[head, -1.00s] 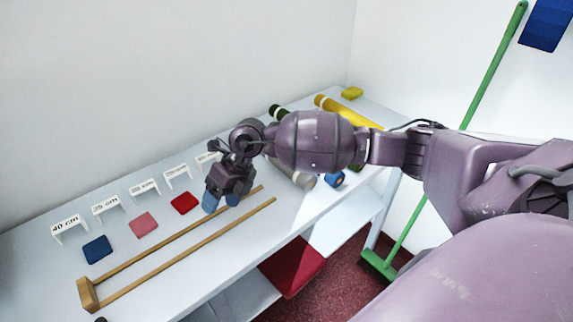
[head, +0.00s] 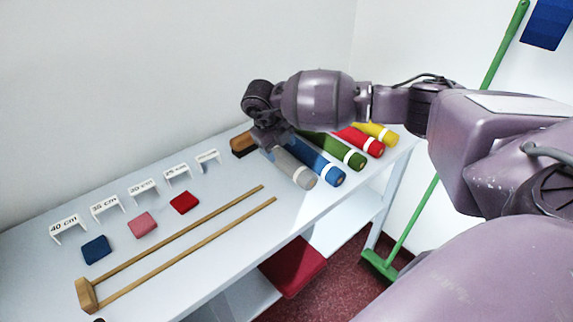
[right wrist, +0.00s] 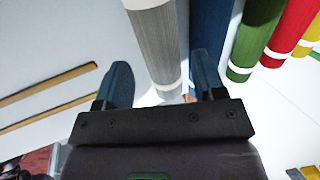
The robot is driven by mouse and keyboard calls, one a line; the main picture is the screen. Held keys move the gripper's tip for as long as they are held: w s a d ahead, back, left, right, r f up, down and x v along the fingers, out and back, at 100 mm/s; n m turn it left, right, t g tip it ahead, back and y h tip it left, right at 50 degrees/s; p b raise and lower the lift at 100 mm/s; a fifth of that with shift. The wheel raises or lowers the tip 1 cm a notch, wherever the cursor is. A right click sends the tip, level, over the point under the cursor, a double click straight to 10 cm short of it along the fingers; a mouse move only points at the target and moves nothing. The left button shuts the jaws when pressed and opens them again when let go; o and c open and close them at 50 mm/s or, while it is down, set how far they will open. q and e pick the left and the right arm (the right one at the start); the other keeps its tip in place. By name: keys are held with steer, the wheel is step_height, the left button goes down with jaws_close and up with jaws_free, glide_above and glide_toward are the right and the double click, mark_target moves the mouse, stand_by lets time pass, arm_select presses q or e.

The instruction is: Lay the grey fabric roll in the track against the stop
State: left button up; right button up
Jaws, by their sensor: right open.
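The grey fabric roll (head: 294,170) lies at the left end of a row of rolls on the counter, with a white band near its front end. My right gripper (head: 266,142) is over its back part in the head view. In the right wrist view the open right gripper (right wrist: 162,68) has one blue finger on each side of the grey roll (right wrist: 152,40), not closed on it. I cannot tell how far the fingers reach down. The track, two wooden rails (head: 190,231), is empty, with a wooden stop block (head: 87,296) at its left end. My left gripper is not in view.
Blue (head: 322,163), green (head: 345,151), red (head: 362,142) and yellow (head: 380,133) rolls lie close to the right of the grey one. A brown block-like thing (head: 243,145) is behind. Swatches and white length signs (head: 143,188) line the counter behind the track.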

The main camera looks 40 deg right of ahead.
mark_target(282, 156)
steer(key=x, duration=0.5)
steer(key=shift+w+f+b, duration=0.1)
steer(key=shift+f+b, duration=0.2)
steer(key=c, duration=0.8)
steer(key=shift+c, duration=0.2)
steer(key=shift+r, duration=0.2)
step_height(282, 156, up, 20)
steer(key=shift+f+p, duration=0.2)
steer(key=shift+p, duration=0.65)
